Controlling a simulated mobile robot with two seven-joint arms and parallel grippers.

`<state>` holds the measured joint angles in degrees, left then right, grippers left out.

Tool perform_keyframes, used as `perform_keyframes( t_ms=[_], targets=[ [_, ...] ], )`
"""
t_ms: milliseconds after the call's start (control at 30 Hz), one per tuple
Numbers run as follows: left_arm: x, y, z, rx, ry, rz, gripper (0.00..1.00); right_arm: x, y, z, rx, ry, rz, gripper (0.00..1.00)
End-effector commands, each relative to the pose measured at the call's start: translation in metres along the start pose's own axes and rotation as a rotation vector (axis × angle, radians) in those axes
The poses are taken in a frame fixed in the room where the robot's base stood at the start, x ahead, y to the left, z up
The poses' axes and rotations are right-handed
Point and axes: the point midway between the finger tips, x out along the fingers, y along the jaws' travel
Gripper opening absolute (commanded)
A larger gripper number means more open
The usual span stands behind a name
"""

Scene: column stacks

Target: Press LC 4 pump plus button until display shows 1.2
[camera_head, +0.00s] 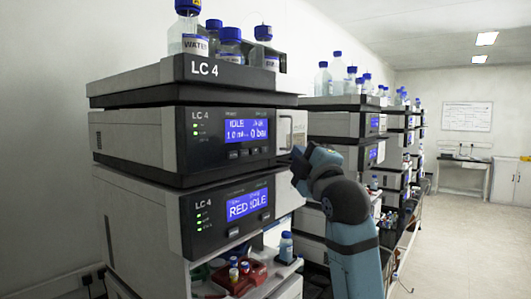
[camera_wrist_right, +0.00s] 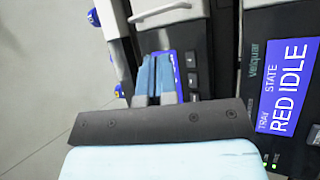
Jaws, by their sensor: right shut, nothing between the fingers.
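The LC 4 pump (camera_head: 190,150) is the middle module of the nearest stack. Its blue display (camera_head: 246,130) reads IDLE, with a lower line that looks like 1.0 and 0 bar. Small dark buttons (camera_head: 245,153) sit under it; their signs are too small to read. My right gripper (camera_head: 298,160) is in front of the stack, right of the pump display. In the wrist view its two blue fingers (camera_wrist_right: 155,78) are shut and empty, over part of a blue display (camera_wrist_right: 174,60) beside several buttons (camera_wrist_right: 191,78). I cannot tell whether they touch. My left gripper is not in view.
Below the pump is another LC 4 module showing RED IDLE (camera_head: 247,203). Solvent bottles (camera_head: 230,43) stand on top. A red holder with small bottles (camera_head: 238,275) is beneath. More stacks (camera_head: 365,130) line the right; the floor (camera_head: 465,240) beyond is clear.

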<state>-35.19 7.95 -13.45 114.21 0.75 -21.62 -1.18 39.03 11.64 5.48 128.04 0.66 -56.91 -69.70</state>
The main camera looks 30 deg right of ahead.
Motion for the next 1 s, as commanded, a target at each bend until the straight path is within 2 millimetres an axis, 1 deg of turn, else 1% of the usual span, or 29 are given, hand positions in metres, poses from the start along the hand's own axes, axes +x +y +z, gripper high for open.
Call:
perform_keyframes(
  t_ms=[133,200,400,567,1000],
  targets=[
    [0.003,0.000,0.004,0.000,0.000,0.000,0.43,0.017,-0.010,-0.010,0.002,0.001,-0.001,0.00],
    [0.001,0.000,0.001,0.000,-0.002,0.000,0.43,0.024,-0.012,-0.013,-0.002,0.000,-0.002,0.00],
    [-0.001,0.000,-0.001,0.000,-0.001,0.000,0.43,0.036,-0.019,-0.019,-0.002,-0.001,-0.001,0.00],
    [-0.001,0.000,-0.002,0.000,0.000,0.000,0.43,0.039,-0.021,-0.021,-0.002,-0.001,0.000,0.00],
    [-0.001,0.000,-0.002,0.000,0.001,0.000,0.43,0.039,-0.021,-0.021,-0.001,-0.001,0.000,0.00]
  ],
)
